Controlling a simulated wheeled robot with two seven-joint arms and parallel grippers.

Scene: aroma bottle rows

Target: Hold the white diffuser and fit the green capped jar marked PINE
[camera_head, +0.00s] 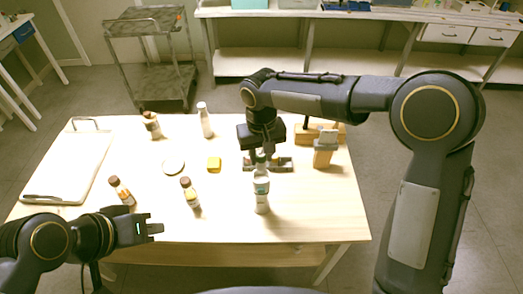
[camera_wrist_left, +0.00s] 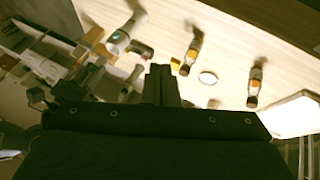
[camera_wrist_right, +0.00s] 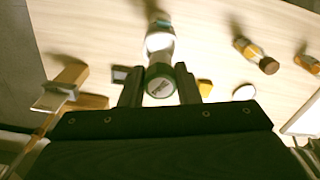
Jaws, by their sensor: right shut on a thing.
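My right gripper (camera_head: 261,156) is shut on the green capped jar (camera_wrist_right: 160,87), whose cap shows PINE faintly between the fingers in the right wrist view. The jar's lower part is mostly hidden there. A white bottle-shaped thing with a grey-blue band (camera_head: 261,193), perhaps the diffuser, stands upright just on the robot's side of the jar. It also shows behind the jar in the right wrist view (camera_wrist_right: 160,40). I cannot tell if the two touch. My left gripper (camera_head: 157,230) is shut and empty near the table's front left edge, well apart from both.
Brown-capped bottles stand at front left (camera_head: 121,192) and front middle (camera_head: 189,193). A round white piece (camera_head: 173,166) and a yellow block (camera_head: 214,164) lie between. A white board (camera_head: 70,165) lies left. A wooden piece (camera_head: 325,148) stands right. Front right table is clear.

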